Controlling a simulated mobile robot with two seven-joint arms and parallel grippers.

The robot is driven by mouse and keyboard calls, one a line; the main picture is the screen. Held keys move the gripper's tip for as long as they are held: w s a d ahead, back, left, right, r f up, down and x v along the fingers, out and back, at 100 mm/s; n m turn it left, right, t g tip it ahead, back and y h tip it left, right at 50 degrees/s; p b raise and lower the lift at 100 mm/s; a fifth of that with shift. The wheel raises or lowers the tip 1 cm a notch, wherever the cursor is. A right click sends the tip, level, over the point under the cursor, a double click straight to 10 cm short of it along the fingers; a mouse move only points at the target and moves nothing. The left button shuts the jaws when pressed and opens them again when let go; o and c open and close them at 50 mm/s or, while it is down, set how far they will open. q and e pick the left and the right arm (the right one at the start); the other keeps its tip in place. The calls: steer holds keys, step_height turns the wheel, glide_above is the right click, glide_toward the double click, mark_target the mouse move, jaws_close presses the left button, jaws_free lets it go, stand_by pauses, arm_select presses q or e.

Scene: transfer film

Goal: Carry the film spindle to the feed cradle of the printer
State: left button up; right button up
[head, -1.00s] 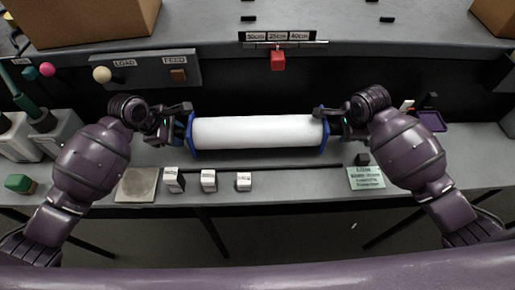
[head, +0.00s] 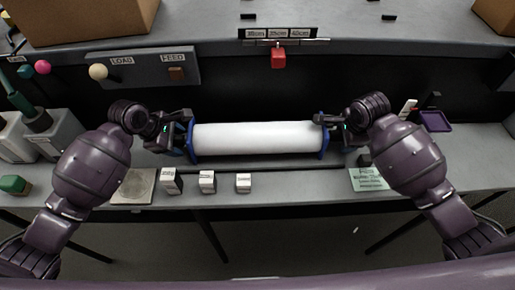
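The film spindle, a white roll (head: 258,138) with blue end flanges, lies level across the middle of the head view, in front of the dark machine opening. My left gripper (head: 182,136) is at its left end and my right gripper (head: 334,135) at its right end. Both appear shut on the spindle's ends, though the fingertips are partly hidden by the flanges and wrists. The roll seems held above the grey counter. A printer panel (head: 140,68) with LOAD and FEED labels is at the upper left. I cannot make out the feed cradle clearly.
A red tab (head: 278,56) hangs from the upper ledge under a size scale (head: 284,34). Several small white blocks (head: 207,182), a square plate (head: 134,187) and a green card (head: 368,179) lie along the counter (head: 300,180). A purple tray (head: 436,121) is at right.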

steer(key=shift+w, duration=0.1)
arm_select(q)
steer(key=v, duration=1.2)
arm_select(e)
steer(key=v, duration=1.2)
steer(key=shift+a, duration=0.1)
